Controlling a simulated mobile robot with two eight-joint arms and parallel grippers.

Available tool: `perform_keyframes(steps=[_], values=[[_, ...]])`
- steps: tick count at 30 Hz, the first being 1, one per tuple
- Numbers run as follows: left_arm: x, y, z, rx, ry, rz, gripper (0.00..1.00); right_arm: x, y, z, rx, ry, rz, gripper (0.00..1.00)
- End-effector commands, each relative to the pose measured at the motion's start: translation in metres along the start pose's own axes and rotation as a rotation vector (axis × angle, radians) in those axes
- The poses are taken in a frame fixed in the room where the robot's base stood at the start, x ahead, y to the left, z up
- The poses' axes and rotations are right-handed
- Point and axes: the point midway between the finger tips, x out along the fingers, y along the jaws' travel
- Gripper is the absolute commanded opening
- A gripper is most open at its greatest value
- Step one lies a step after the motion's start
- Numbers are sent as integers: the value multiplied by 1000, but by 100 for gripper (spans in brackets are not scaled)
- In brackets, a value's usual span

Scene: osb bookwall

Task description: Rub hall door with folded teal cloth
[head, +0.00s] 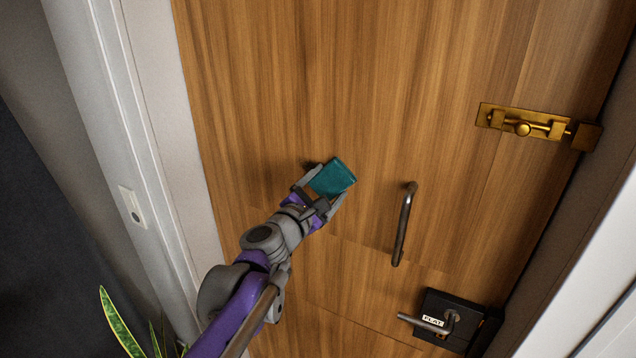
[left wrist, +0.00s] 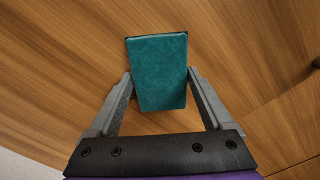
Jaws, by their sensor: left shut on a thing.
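The folded teal cloth (head: 334,177) is a flat, thick rectangle in the head view, held in front of the hall door (head: 270,90). My left gripper (head: 327,187) is shut on it, one finger on each side. In the left wrist view the cloth (left wrist: 158,75) sits between the two grey fingers (left wrist: 160,95), its far end sticking out past the tips toward the wood. The door is brown wood with vertical grain. I cannot tell whether the cloth touches the door. My right gripper is in neither view.
A bar handle (head: 404,224) stands out from the door right of the cloth. A brass bolt (head: 523,123) is at upper right, and a black lock box with a lever (head: 447,318) at lower right. The white frame (head: 165,130) edges the left; a plant (head: 122,322) stands at lower left.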

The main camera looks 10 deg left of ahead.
Motion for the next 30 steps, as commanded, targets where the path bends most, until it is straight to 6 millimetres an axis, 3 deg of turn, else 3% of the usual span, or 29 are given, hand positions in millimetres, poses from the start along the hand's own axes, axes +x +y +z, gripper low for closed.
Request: perform_keyframes(steps=[8,30], values=[[3,-4,2,0,0,-2,39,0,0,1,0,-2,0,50],[6,32,-28,1,4,2,39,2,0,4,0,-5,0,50]])
